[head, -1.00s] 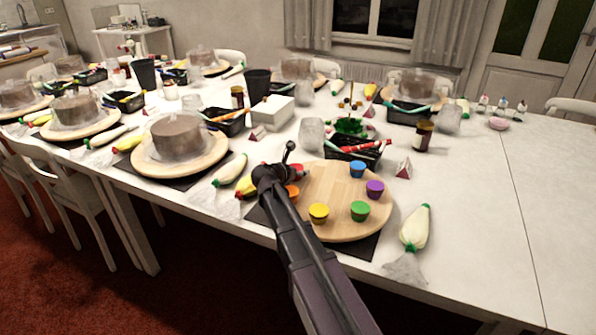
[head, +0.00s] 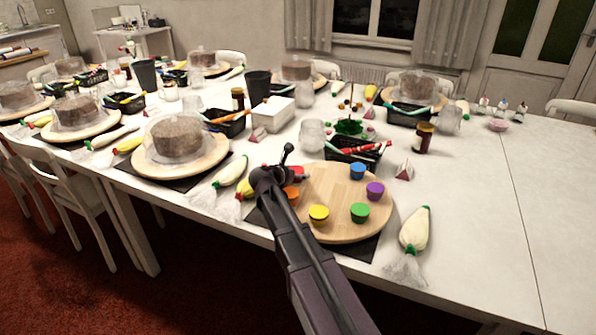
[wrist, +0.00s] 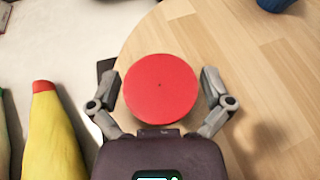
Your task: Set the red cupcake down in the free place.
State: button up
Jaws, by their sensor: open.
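The red cupcake (wrist: 160,92) shows in the wrist view as a round red top at the left edge of the round wooden board (wrist: 245,70). My gripper (wrist: 160,82) is open around it, one finger on each side, with small gaps visible. In the head view the red cupcake (head: 298,171) is partly hidden behind my arm at the board's (head: 335,195) back left. Blue (head: 357,170), purple (head: 375,190), green (head: 360,212), yellow (head: 319,213) and orange (head: 292,193) cupcakes stand around the rim; the orange one is partly hidden. The board's middle is bare.
Piping bags lie left (head: 231,170) and right (head: 415,229) of the board. A black tray (head: 346,153) and a glass jar (head: 312,135) stand behind it. A yellow bag with a red tip (wrist: 52,135) lies close left of my gripper.

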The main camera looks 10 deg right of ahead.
jog(key=p+v, duration=0.4)
jog(key=v, duration=0.7)
jog(key=shift+r, duration=0.1)
dwell(0.4)
